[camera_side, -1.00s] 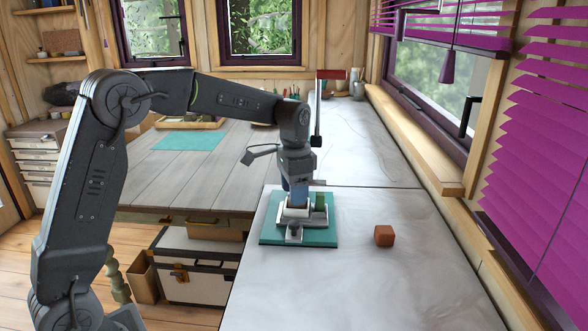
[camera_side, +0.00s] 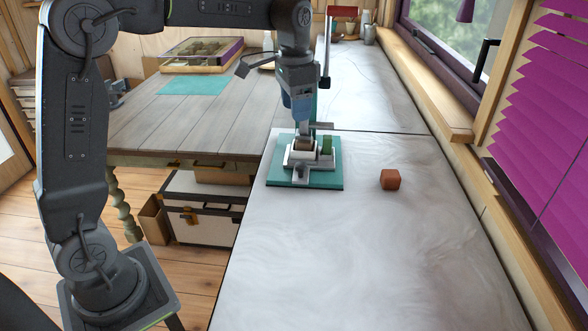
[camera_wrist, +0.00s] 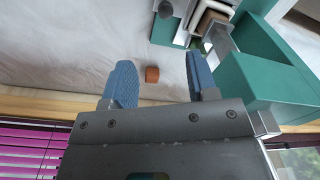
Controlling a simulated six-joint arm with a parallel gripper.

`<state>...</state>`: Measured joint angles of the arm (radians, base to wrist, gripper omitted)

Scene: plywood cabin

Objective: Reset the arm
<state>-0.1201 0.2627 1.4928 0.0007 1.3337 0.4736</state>
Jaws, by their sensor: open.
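My gripper (camera_side: 299,108) hangs fingers down just above a small fixture in the side view. Its blue fingers are apart with nothing between them, as the wrist view (camera_wrist: 162,82) shows. The fixture has a teal base (camera_side: 275,177) and a grey and white holder (camera_side: 300,158). A brown piece (camera_side: 304,144) sits in the holder, and a green part (camera_side: 327,146) stands beside it. In the wrist view the teal frame (camera_wrist: 265,70) and brown piece (camera_wrist: 212,17) show at the upper right.
A reddish-brown cube (camera_side: 390,180) lies on the pale worktop (camera_side: 350,260), right of the fixture; it also shows in the wrist view (camera_wrist: 152,74). A wooden table (camera_side: 180,130) with a teal mat (camera_side: 193,85) is at left. The window ledge and purple blinds (camera_side: 540,120) bound the right.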

